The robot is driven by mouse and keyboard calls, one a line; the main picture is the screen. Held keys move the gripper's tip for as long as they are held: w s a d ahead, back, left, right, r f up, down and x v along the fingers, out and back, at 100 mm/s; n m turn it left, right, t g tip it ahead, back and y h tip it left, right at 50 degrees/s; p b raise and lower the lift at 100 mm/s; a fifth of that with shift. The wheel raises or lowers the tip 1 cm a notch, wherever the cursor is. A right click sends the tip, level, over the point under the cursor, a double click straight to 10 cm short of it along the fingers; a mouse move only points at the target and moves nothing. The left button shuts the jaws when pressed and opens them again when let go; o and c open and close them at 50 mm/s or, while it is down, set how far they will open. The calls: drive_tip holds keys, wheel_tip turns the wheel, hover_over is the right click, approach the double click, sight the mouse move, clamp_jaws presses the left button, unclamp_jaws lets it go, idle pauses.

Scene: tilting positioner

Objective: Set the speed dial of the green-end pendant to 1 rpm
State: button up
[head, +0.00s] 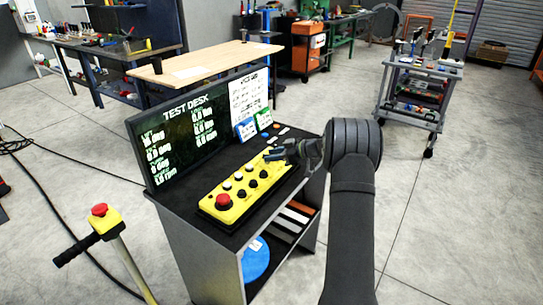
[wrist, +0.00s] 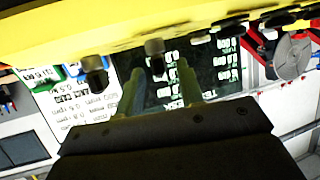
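A long yellow pendant (head: 221,202) lies on the black desk top, with a red mushroom button at its near end and several dark knobs and pale buttons along it. I cannot make out a green end in the head view. My gripper (head: 272,155) is at its far right end, hiding part of it. In the wrist view the pendant (wrist: 60,28) crosses the top. My gripper (wrist: 160,75) has its two fingers apart, with a dark knob (wrist: 155,56) between or just beyond the tips; contact is unclear. The knob's setting is not readable.
A black TEST DESK screen (head: 170,140) stands behind the pendant, its rpm line too blurred to read surely. A white card (head: 248,97), a blue card (head: 245,129) and a green card (head: 263,117) are near it. A red-button post (head: 103,220) stands at left.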

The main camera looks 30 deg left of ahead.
drive_tip(key=v, duration=1.6)
drive_tip(key=shift+d, duration=0.2)
drive_tip(key=shift+w+a, duration=0.1)
drive_tip(key=x, duration=1.7)
drive_tip(key=shift+a, duration=0.1)
drive_tip(key=shift+s+r+m+t, duration=0.1)
drive_tip(key=shift+s+m+t, duration=0.2)
drive_tip(key=shift+m+t, duration=0.3)
drive_tip(key=m+t, duration=0.4)
drive_tip(key=t, duration=0.1)
drive_tip(key=shift+s, duration=0.25)
drive_tip(key=shift+s+m+t+h, duration=0.15)
drive_tip(key=shift+m+t+h, duration=0.25)
drive_tip(key=shift+m+t, duration=1.25)
